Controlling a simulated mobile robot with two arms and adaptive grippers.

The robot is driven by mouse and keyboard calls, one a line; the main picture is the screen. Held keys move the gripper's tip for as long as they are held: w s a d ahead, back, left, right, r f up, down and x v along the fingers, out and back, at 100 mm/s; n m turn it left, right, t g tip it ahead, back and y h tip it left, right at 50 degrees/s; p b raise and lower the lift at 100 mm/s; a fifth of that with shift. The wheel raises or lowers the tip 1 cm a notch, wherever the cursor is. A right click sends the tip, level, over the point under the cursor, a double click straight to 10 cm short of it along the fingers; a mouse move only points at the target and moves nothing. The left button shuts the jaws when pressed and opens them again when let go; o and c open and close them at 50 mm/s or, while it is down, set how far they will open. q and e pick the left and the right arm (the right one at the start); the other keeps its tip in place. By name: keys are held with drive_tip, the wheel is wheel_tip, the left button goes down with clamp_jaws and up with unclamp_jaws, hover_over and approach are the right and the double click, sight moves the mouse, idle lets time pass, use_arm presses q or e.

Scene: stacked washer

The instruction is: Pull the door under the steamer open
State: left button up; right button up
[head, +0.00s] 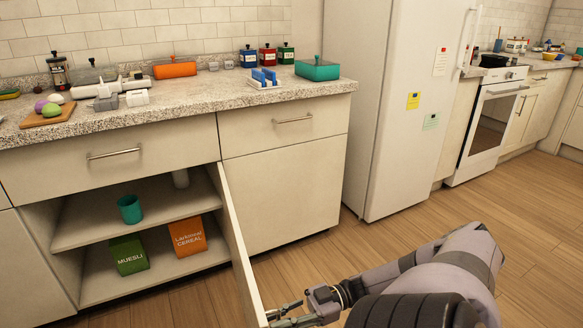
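The cabinet door (240,240) below the left drawer stands swung out, seen nearly edge-on, and the shelves behind it show. My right gripper (287,314) is low in the view, at the right side of the door near its front edge. Its fingers point left toward the door. The handle of this door cannot be made out clearly, and I cannot tell whether the fingers hold it. I cannot single out the steamer with certainty; grey and white items (107,88) and an orange lidded box (175,67) stand on the counter above. My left gripper is not in view.
In the open cabinet are a teal cup (130,208), a green muesli box (128,254) and an orange cereal box (187,236). A closed cabinet door (290,190) lies to the right, then the white fridge (385,120). The wooden floor (400,240) before the fridge is clear.

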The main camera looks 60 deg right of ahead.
drive_tip(key=v, duration=1.1)
drive_tip(key=shift+s+d, duration=0.2)
drive_tip(key=shift+d, duration=0.05)
